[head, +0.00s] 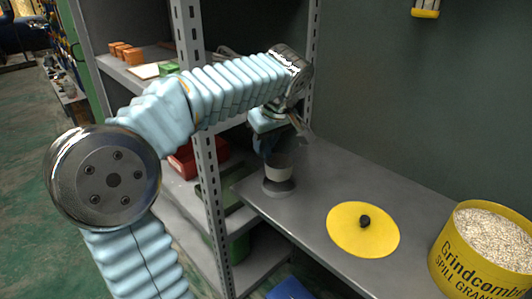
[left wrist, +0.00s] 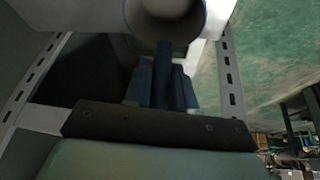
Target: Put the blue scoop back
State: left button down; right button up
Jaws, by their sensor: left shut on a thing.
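My left gripper (head: 272,143) reaches over the back left of the grey bench and points down. It is shut on the dark blue handle of the blue scoop (left wrist: 162,72), which runs between the fingers in the left wrist view. In the head view the scoop is mostly hidden by the gripper. A pale grey cup (head: 279,171) is just below the gripper, above a round grey base (head: 279,187). The cup's round mouth (left wrist: 165,40) shows at the handle's far end in the wrist view. I cannot tell whether the scoop is inside it. My right gripper is not in view.
A yellow tub of granules (head: 480,255) stands at the bench's right end. A yellow lid with a black knob (head: 364,230) lies left of it. A metal shelf post (head: 208,190) stands close beside my left arm. The bench (head: 325,175) is clear between cup and lid.

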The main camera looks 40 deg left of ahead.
aim_at(269, 145)
pick_arm(q)
jog(key=f, duration=0.4)
jog(key=shift+w+a, duration=0.2)
jog(key=shift+w, duration=0.1)
jog(key=shift+f+b, duration=0.2)
jog(key=shift+b, duration=0.2)
jog(key=c, duration=0.9)
grip_release()
jog(key=shift+c, duration=0.2)
jog(key=shift+r, duration=0.15)
jog(key=shift+d+r+p, duration=0.1)
jog(key=shift+r+p, duration=0.2)
jog(key=p+v, duration=0.1)
jog(key=v, duration=1)
jog(key=shift+r, duration=0.2)
